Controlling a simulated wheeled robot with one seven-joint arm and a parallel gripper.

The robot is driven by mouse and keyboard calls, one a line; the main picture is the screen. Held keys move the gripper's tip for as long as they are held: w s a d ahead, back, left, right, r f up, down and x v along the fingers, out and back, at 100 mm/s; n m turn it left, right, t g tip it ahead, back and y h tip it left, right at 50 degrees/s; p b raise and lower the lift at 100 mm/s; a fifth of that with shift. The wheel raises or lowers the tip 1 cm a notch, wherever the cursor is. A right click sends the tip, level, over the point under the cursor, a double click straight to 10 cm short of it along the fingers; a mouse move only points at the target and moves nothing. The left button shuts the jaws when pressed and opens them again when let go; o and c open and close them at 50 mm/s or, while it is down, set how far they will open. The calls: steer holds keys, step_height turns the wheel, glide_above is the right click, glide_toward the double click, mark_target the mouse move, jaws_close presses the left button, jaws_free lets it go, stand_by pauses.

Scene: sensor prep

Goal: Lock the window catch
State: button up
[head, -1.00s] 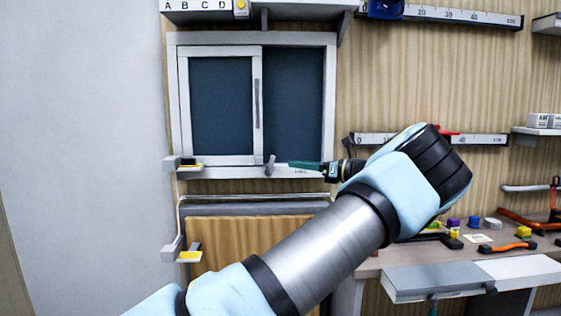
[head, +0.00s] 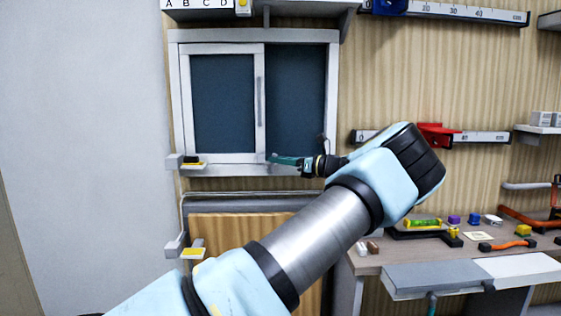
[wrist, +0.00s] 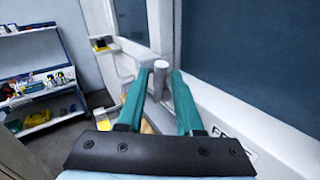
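The window (head: 262,34) has a white frame and a dark pane with a slim upright handle on its left sash (head: 222,100). In the wrist view, the window catch (wrist: 160,68) is a small grey upright post on the sill beside the sash. My gripper (wrist: 160,78) is open, with one teal finger on each side of the catch and narrow gaps showing. In the head view my gripper (head: 270,159) is at the sill, pointing left, and it hides the catch.
A yellow-topped bracket (head: 193,165) is left of the sill and a second one (head: 192,252) is below it. A ruler rail with a red slider (head: 437,135) is on the wall behind my arm. The workbench (head: 405,255) at right holds several small tools.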

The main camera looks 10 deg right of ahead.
jaws_close()
steer(key=shift+a+r+n+g+h+p, duration=0.2)
steer(key=shift+a+n+g+h+p, duration=0.15)
steer(key=shift+h+p, duration=0.25)
steer(key=shift+o, duration=1.5)
jaws_free()
steer(key=shift+d, duration=0.15)
steer(key=b+v, duration=0.3)
steer(key=v, duration=0.7)
steer(key=shift+s+d, duration=0.2)
steer(key=shift+s, duration=0.05)
